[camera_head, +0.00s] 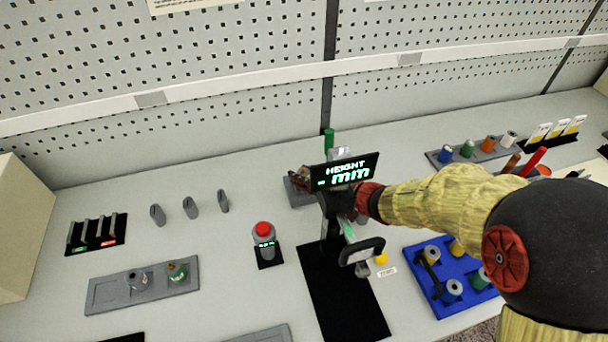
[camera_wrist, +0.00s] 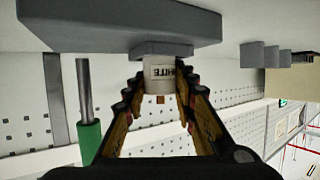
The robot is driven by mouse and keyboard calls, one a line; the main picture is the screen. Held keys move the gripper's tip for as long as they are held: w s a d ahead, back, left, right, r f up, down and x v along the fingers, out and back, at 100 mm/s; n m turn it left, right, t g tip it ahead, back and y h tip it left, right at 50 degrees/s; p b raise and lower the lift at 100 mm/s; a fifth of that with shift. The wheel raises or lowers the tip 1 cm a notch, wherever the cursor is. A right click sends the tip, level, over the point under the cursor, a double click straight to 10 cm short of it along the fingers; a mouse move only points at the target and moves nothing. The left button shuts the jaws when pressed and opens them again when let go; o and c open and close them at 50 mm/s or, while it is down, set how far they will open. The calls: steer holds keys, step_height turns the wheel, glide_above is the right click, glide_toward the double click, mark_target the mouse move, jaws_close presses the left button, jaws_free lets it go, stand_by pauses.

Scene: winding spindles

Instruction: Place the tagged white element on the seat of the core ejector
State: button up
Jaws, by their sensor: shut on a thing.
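My gripper (camera_wrist: 160,100) is shut on the white element (camera_wrist: 158,78), which carries a tag reading "WHITE" in the wrist view. That view appears upside down. The element's far end meets or nearly meets the small grey seat (camera_wrist: 160,48) on the grey base of the core ejector (camera_wrist: 100,22); I cannot tell if it bears its weight. A rod with a green handle (camera_wrist: 89,140) stands beside it. In the head view the ejector's base (camera_head: 294,197) and green handle (camera_head: 328,136) show behind the height display, which hides most of my gripper and the element.
The height gauge with its display (camera_head: 345,172) stands on a black mat (camera_head: 345,300) in front of the ejector. A red-button device (camera_head: 264,240) is left of it. A blue tray (camera_head: 428,292) with spools is right, and a grey rack (camera_head: 440,160) of coloured spools is behind.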

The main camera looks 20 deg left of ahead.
steer(key=shift+s+d+f, duration=0.15)
steer(key=shift+f, duration=0.55)
steer(key=o, duration=1.2)
steer(key=shift+s+f, duration=0.15)
steer(key=shift+f, duration=0.25)
steer(key=shift+c, duration=0.2)
steer(key=shift+r, duration=0.45)
steer(key=r+p+v, duration=0.1)
steer(key=p+v, duration=0.3)
steer(key=v, duration=0.8)
steer(key=shift+w+r, duration=0.25)
steer(key=shift+w, duration=0.05)
